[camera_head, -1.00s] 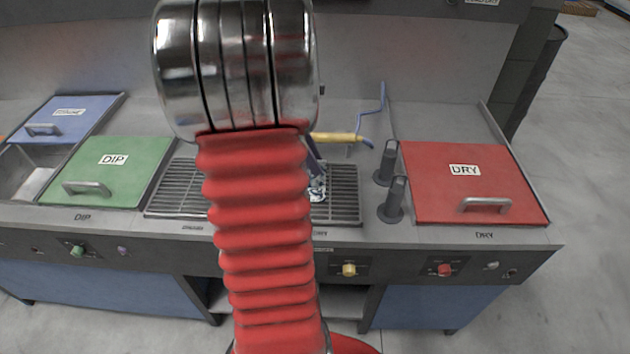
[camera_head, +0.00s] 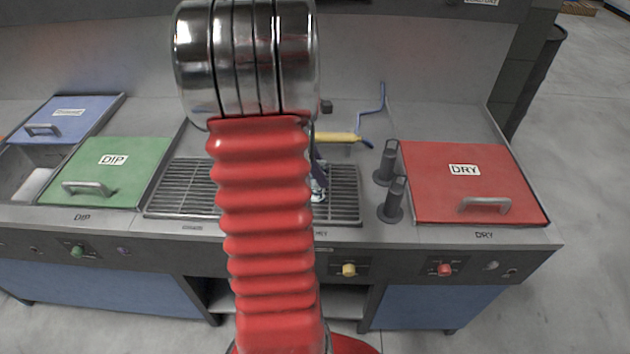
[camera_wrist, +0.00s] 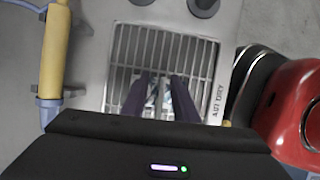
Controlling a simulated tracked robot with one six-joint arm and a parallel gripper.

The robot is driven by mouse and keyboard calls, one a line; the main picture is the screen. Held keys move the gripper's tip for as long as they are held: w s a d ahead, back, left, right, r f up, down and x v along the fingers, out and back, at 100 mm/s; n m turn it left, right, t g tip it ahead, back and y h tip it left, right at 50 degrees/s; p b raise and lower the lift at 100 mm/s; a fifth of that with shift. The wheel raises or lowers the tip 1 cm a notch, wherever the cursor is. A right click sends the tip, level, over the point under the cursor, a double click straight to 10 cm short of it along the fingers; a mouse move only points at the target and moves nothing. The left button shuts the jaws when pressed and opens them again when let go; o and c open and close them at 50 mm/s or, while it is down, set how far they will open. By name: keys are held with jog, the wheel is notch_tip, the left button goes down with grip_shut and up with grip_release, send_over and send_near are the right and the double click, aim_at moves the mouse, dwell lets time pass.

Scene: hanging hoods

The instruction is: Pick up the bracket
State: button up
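A small shiny metal piece, which looks like the bracket (camera_head: 318,190), sits at the drain grate (camera_head: 345,205) right of my arm. It is partly hidden by my gripper and sleeve. In the wrist view the bracket (camera_wrist: 165,98) shows as pale bits between and beside the dark fingers of my gripper (camera_wrist: 160,78). The fingers are apart with a gap between them and point at the grate. I cannot tell whether they touch the bracket. In the head view only a dark sliver of my gripper (camera_head: 317,168) shows.
A yellow-handled tool with a blue hose (camera_head: 338,137) lies behind the grate. Two dark upright posts (camera_head: 392,200) stand between the grate and the red DRY lid (camera_head: 465,185). The green DIP lid (camera_head: 108,170) and a blue lid (camera_head: 68,122) are at left.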

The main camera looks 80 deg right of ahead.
jog(key=shift+c, duration=0.6)
grip_shut()
